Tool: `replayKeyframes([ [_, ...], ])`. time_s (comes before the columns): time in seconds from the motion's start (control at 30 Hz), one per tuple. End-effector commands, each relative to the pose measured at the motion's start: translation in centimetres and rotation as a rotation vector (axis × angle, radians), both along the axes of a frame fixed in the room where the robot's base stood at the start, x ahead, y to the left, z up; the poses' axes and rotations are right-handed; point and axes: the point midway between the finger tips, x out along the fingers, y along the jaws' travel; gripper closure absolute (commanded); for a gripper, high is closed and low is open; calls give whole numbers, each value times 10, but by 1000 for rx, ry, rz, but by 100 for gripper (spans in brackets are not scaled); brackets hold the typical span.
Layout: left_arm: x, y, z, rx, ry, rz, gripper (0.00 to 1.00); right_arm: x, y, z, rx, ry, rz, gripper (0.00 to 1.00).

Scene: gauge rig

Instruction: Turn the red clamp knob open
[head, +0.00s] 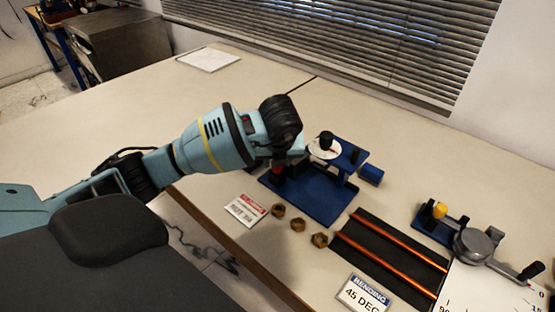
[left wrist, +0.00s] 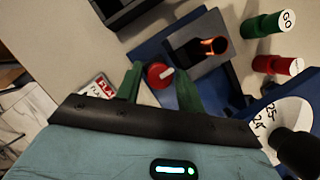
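The red clamp knob (left wrist: 160,75) has a pale mark on its top and shows between my left gripper's green fingers (left wrist: 158,71) in the left wrist view. A small gap shows on each side of the knob, so the gripper is open with a finger to either side. In the head view a bit of the red knob (head: 277,166) shows under the left wrist, which hides most of it. The knob belongs to a blue gauge rig (head: 325,207) with a white dial (head: 323,149). My right gripper is not in view.
A green GO plug (left wrist: 264,25) and a red plug (left wrist: 278,65) stand close by. A red-headed card (head: 246,208) and hex nuts (head: 298,224) lie in front of the rig. Copper rods (head: 390,262) and a bending tool (head: 475,245) are to the right.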

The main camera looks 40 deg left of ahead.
Motion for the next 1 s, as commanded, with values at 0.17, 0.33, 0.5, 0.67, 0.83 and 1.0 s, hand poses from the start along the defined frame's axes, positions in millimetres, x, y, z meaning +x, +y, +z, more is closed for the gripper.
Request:
replayKeyframes([
  [0.17, 0, 0, 0, 0, 1, -1, 62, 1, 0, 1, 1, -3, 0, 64],
  [0.33, -2, -2, 6, -1, -1, -3, 62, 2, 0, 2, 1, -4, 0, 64],
  [0.5, -8, -8, 29, 0, -3, -4, 62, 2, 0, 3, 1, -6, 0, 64],
  [0.67, -16, -15, 52, 0, -3, -3, 62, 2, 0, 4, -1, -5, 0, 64],
  [0.83, -21, -19, 68, 0, -1, -3, 62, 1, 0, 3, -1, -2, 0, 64],
  [1.0, -23, -20, 72, 0, 1, -1, 62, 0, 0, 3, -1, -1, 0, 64],
])
